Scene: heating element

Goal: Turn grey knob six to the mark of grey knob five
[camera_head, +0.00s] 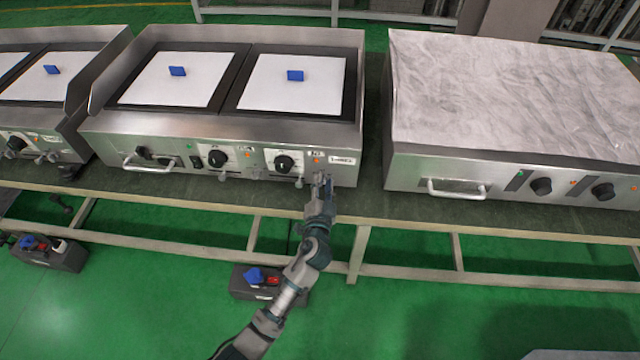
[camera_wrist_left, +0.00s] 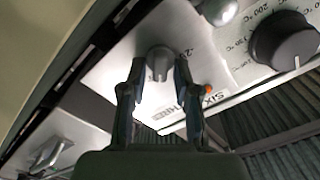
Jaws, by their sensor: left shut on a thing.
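My left gripper (camera_head: 322,183) reaches up to the lower right of the middle griddle's front panel. In the left wrist view, its fingers (camera_wrist_left: 160,85) are shut on a small grey knob (camera_wrist_left: 160,62), one finger on each side. A label reading SIX is printed on the panel beside it, and a mark like a "2" shows near the knob. In the head view the gripper hides this knob. Another grey knob (camera_head: 298,182) sits just left of the gripper; which numbers the other grey knobs bear cannot be read. My right gripper is not in view.
A black dial (camera_head: 284,163) and an orange lamp sit on the panel close to the gripper; the dial also shows in the left wrist view (camera_wrist_left: 285,40). A handle (camera_head: 148,165) sticks out at the panel's left. Another griddle (camera_head: 500,110) stands to the right across a gap.

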